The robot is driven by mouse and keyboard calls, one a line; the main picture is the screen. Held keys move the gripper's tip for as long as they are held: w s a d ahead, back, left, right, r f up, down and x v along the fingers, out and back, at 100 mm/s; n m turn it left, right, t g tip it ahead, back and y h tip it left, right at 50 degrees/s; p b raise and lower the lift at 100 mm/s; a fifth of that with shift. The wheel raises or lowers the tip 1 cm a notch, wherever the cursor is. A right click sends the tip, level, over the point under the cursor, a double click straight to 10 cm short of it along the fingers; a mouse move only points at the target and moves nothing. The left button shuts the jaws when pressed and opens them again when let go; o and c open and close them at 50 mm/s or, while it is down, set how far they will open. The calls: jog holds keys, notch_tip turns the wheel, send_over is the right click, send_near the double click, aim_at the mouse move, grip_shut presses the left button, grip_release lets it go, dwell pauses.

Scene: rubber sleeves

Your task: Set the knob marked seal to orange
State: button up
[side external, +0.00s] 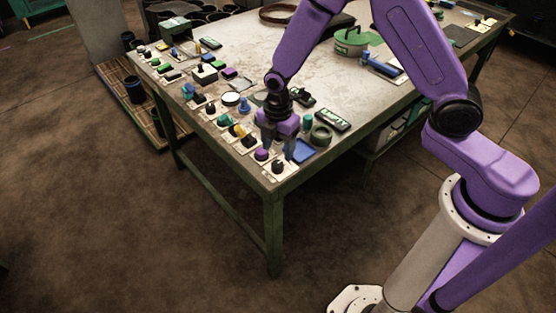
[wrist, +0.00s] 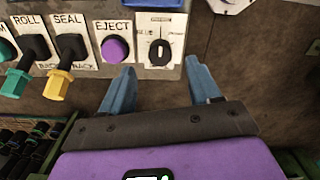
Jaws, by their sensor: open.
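In the wrist view a black dial knob (wrist: 158,52) sits on a white plate. My gripper (wrist: 161,88) is open and empty, with blue fingers apart on either side of the dial's line. In the side view my gripper (side external: 279,143) is above the panel near the table corner, and the dial (side external: 278,166) is in front of it.
Several levers and buttons line the near table edge, including the teal-tipped ROLL lever (wrist: 16,79). The table middle (side external: 250,62) has bare room.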

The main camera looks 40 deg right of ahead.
aim_at(278, 163)
jog(key=shift+f, duration=2.85)
jog(key=c, duration=1)
